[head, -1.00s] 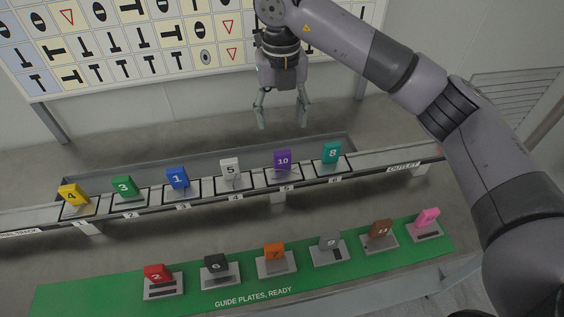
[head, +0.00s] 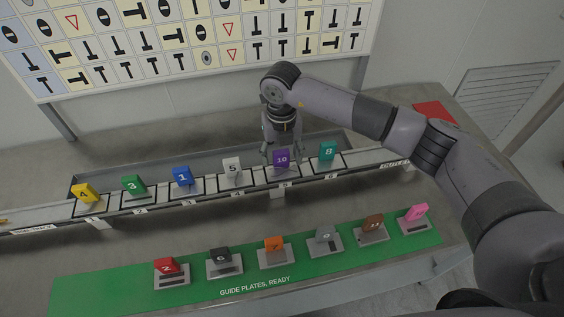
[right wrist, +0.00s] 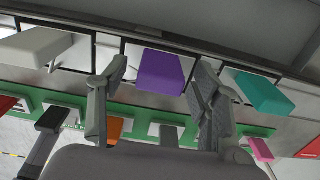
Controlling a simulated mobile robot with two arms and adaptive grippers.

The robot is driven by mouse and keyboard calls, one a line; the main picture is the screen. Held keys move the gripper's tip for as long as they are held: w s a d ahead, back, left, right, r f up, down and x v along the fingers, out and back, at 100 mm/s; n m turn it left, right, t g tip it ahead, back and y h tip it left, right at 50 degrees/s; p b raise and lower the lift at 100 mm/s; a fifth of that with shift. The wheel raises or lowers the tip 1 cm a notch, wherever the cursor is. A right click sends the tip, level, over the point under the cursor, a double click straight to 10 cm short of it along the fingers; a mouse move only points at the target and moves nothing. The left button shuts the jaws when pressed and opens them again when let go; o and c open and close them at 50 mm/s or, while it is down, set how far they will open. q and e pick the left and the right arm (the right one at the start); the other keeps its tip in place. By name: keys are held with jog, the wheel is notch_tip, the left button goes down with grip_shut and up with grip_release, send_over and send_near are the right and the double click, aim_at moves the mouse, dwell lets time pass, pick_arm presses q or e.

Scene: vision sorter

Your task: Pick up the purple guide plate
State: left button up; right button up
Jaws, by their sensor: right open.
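The purple guide plate (head: 281,160), marked 10, stands in a slot of the rail between the white plate 5 (head: 232,167) and the teal plate 8 (head: 327,151). My right gripper (head: 282,158) is down at the purple plate, with one finger at each side of it. In the right wrist view the purple plate (right wrist: 161,72) shows between the two open fingers of my right gripper (right wrist: 158,85), with gaps on both sides. My left gripper is not in view.
Blue plate 1 (head: 182,177), green plate 3 (head: 134,185) and yellow plate 4 (head: 85,193) stand further left on the rail. A green mat (head: 110,290) in front holds several more plates. A symbol board (head: 190,40) hangs behind.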

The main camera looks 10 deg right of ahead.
jog(key=c, duration=1.4)
